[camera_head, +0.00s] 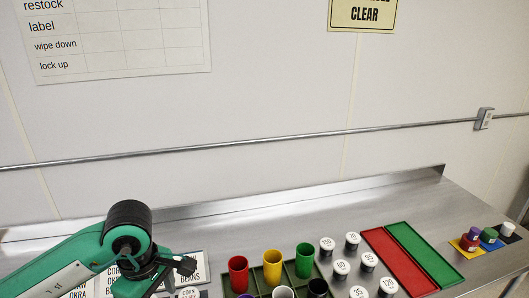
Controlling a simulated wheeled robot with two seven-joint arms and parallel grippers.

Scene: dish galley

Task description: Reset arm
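My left arm comes in from the lower left, green with a black joint. My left gripper (184,266) is a small dark shape at its end, above the label cards at the left of the counter. I cannot make out its fingers or whether they are open. No held object shows. My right gripper is not in view.
On the steel counter (300,212) stand red (238,274), yellow (272,266) and green (304,260) cups in a dark green tray. Several numbered white-topped pieces (341,268), a red tray (398,262), a green tray (425,254) and small coloured pieces (470,239) lie to the right.

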